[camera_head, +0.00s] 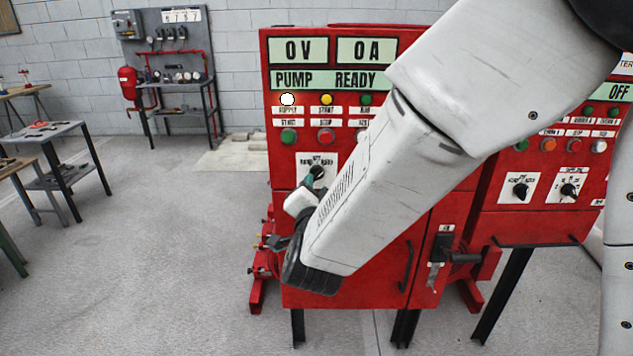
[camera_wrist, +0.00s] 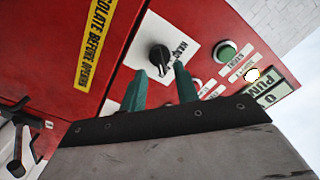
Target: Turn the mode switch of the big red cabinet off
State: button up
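The big red cabinet (camera_head: 387,215) stands in the middle of the head view, with displays reading 0 V, 0 A and PUMP READY. Its mode switch (camera_head: 318,171) is a black knob on a white plate, partly hidden by my gripper. In the wrist view the knob (camera_wrist: 160,56) is in clear sight, its lettering partly cut off. My gripper (camera_wrist: 160,68) has two green fingers set apart, one on each side of the knob's lower part. I cannot tell if they touch it. In the head view my gripper (camera_head: 309,182) is at the plate.
A green button (camera_wrist: 227,51) sits beside the switch plate. A lever handle (camera_head: 438,248) is on the cabinet's right side. A second red cabinet (camera_head: 540,220) with two black knobs stands to the right. Work tables (camera_head: 52,130) are far left; the floor between is clear.

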aim_at(316, 178)
jog(key=shift+w, duration=1.75)
jog(key=shift+c, duration=0.3)
grip_shut()
jog(key=shift+d, duration=0.1)
jog(key=shift+n, duration=0.4)
jog(key=n, duration=0.3)
jog(key=shift+n, duration=0.3)
jog(key=n, duration=0.4)
jog(key=shift+n, duration=0.3)
